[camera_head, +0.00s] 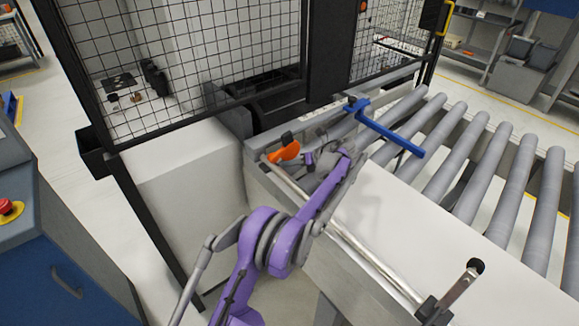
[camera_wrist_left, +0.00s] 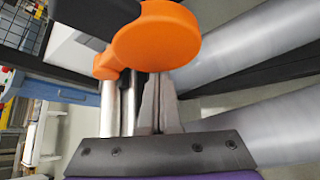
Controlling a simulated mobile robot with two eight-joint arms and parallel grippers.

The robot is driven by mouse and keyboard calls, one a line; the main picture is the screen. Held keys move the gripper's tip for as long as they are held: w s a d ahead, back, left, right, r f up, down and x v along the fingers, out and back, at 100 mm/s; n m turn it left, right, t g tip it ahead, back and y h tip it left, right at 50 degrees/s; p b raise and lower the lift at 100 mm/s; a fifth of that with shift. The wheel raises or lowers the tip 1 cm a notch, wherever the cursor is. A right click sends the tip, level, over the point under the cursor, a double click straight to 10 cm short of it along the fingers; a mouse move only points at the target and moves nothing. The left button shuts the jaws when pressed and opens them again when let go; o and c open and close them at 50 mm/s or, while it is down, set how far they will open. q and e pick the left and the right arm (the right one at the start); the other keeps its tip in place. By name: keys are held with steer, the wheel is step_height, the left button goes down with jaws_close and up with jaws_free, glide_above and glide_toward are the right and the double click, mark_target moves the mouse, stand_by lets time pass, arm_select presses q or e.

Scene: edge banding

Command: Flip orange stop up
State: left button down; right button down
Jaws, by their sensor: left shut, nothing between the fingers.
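The orange stop (camera_head: 285,151) sits at the far end of the metal rail (camera_head: 370,258), with a black piece above it. In the left wrist view the orange stop (camera_wrist_left: 155,36) is large and close, with a rounded end across the top of the picture. My left gripper (camera_head: 308,161) is just to the right of the stop in the head view. Its grey fingers (camera_wrist_left: 160,82) are shut and empty, with their tips close to the stop's underside in the wrist view. I cannot tell whether they touch it. My right gripper is not in view.
A white panel (camera_head: 430,240) lies beside the rail, with grey rollers (camera_head: 480,165) beyond it. A blue bar (camera_head: 390,130) stands out over the rollers. A black mesh guard (camera_head: 200,60) rises behind. A metal lever (camera_head: 460,289) stands at the rail's near end.

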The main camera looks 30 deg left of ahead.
mark_target(284, 143)
arm_select(q)
steer(key=r+n+t, duration=0.1)
steer(key=r+n+t+h, duration=0.1)
steer(key=t, duration=0.1)
steer(key=shift+w+d+r+b, duration=0.1)
steer(key=shift+w+r+b, duration=0.1)
steer(key=shift+w+b, duration=0.1)
step_height(284, 143, up, 2)
steer(key=n+t, duration=0.1)
steer(key=n+t+h, duration=0.1)
steer(key=t, duration=0.1)
steer(key=shift+r+h+b, duration=0.2)
steer(key=shift+h+b, duration=0.1)
steer(key=shift+b, duration=0.05)
steer(key=n+t, duration=0.1)
steer(key=r+t, duration=0.1)
steer(key=s+r+n+t, duration=0.1)
steer(key=shift+s+a+r+n+h, duration=0.1)
steer(key=shift+a+n+h, duration=0.2)
steer(key=shift+h, duration=0.1)
steer(key=t, duration=0.1)
steer(key=s+r+n+t, duration=0.1)
steer(key=n+t, duration=0.1)
steer(key=shift+s+a+r, duration=0.2)
steer(key=shift+a+r, duration=0.05)
steer(key=shift+r, duration=0.05)
steer(key=shift+s, duration=0.15)
steer(key=shift+s+a+r, duration=0.1)
